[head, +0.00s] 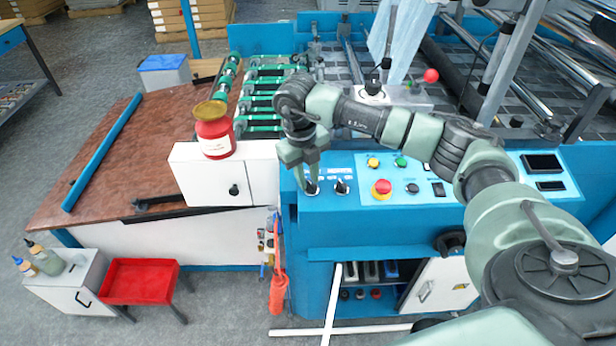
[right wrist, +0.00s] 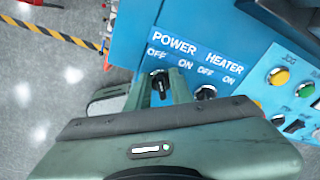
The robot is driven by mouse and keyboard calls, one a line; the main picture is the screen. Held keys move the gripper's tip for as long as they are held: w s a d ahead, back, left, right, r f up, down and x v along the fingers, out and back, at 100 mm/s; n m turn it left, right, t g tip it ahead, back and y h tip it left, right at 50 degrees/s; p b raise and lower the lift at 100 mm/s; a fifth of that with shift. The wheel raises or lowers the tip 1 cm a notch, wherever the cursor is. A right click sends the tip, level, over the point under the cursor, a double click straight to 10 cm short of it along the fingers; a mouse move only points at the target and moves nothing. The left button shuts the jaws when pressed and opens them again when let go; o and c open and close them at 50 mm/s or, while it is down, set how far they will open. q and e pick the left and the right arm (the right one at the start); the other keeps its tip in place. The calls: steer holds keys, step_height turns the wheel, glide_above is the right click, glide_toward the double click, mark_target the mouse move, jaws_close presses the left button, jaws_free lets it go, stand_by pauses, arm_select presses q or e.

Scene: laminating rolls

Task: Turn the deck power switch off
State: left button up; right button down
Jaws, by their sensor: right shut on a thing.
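The deck power switch (head: 312,188) is a small black knob on the blue control panel (head: 335,215). In the right wrist view the power switch (right wrist: 160,80) sits below the POWER label with OFF and ON marks. My right gripper (head: 311,183) points down at the panel and is shut on this knob. In the right wrist view its two fingers (right wrist: 160,92) stand on either side of the knob. Which mark the knob points to cannot be told. My left gripper is not in view.
The heater switch (head: 341,187) is close on the right. A red mushroom button (head: 382,187), a yellow button (head: 373,162) and a green button (head: 401,162) lie beyond it. A red can (head: 215,136) stands on the white box (head: 222,178) to the left.

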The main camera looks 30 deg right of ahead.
steer(key=c, duration=1.5)
jaws_free()
steer(key=shift+r, duration=0.1)
steer(key=r, duration=0.2)
steer(key=r+b, duration=0.1)
steer(key=r, duration=0.2)
steer(key=a+r+b, duration=0.1)
steer(key=r, duration=0.1)
steer(key=shift+r, duration=0.35)
steer(key=shift+f, duration=0.1)
